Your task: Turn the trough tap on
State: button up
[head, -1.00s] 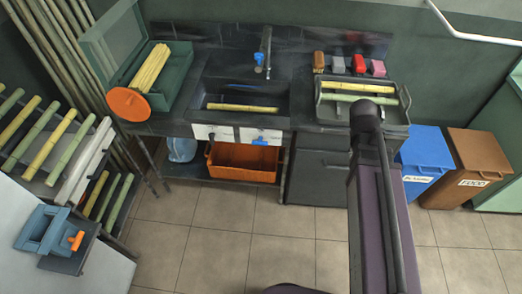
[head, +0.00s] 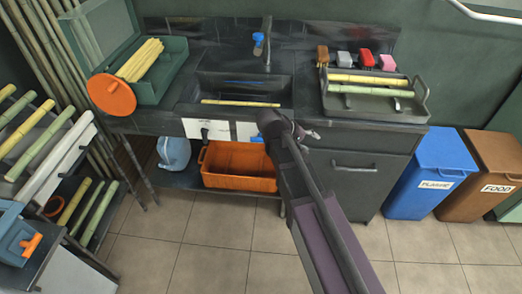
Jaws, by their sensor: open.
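The tap (head: 267,44) stands at the back of the dark trough (head: 215,88), with a blue handle (head: 258,38) on its left side. I cannot see water running from it. A yellow cane (head: 240,103) lies in the trough. White labelled panels (head: 207,129) are on the trough's front, with a dark knob at the left one and a small blue part (head: 257,139) by the right one. My gripper (head: 311,134) is in front of the counter, right of the panels, well below and in front of the tap. It is small and partly hidden by my wrist, open and empty.
A grey tray (head: 374,112) with two canes is on the counter's right, with several brushes (head: 366,59) behind it. A green box (head: 165,85) of canes and an orange disc (head: 111,96) are left. An orange crate (head: 238,165) sits below. Blue (head: 423,172) and brown bins stand right.

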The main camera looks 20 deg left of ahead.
jog(key=s+a+f+n+t+h+b, duration=0.1)
jog(key=a+f+n+t+b, duration=0.15)
jog(key=a+b, duration=0.35)
jog(key=a+f+n+t+b, duration=0.15)
jog(key=a+f+b, duration=0.25)
jog(key=a, duration=0.4)
jog(key=n+t+b, duration=0.1)
jog(key=t+b, duration=0.3)
jog(key=b, duration=0.3)
send_near(257, 141)
jog(key=v, duration=0.2)
jog(key=shift+s, duration=0.1)
jog(key=shift+d+f, duration=0.1)
jog(key=shift+d, duration=0.05)
jog(key=b+x, duration=0.2)
jog(key=x, duration=1.1)
jog(key=shift+w, duration=0.45)
grip_shut()
jog(key=shift+s+d, duration=0.1)
jog(key=shift+d, duration=0.05)
